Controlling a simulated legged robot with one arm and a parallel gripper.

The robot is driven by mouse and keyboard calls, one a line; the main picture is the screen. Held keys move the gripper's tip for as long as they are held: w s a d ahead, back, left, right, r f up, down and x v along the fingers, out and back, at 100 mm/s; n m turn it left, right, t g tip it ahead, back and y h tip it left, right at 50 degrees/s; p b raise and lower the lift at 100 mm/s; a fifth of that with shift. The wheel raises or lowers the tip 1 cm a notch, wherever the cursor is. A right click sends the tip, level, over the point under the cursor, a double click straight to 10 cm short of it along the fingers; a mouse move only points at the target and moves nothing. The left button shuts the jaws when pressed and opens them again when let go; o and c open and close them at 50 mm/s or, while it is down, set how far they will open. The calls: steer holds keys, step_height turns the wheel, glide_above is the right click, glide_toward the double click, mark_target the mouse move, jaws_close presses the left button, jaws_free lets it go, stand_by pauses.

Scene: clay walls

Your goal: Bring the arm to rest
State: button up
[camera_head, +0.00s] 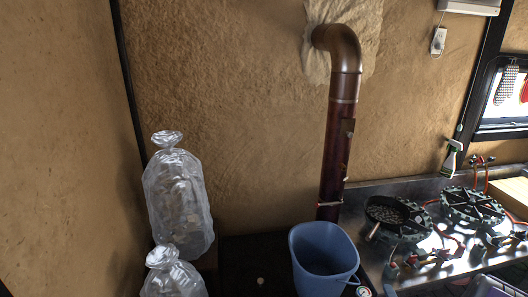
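My arm and my gripper do not show in the head view. The task names no other object.
A blue bucket (324,262) stands on a dark surface before a brown stovepipe (339,140). Two clear tied bags (180,205) (172,280) are at left. A metal counter (395,187) at right holds a pan (396,214) and burners (472,205). Clay walls close the back and left.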

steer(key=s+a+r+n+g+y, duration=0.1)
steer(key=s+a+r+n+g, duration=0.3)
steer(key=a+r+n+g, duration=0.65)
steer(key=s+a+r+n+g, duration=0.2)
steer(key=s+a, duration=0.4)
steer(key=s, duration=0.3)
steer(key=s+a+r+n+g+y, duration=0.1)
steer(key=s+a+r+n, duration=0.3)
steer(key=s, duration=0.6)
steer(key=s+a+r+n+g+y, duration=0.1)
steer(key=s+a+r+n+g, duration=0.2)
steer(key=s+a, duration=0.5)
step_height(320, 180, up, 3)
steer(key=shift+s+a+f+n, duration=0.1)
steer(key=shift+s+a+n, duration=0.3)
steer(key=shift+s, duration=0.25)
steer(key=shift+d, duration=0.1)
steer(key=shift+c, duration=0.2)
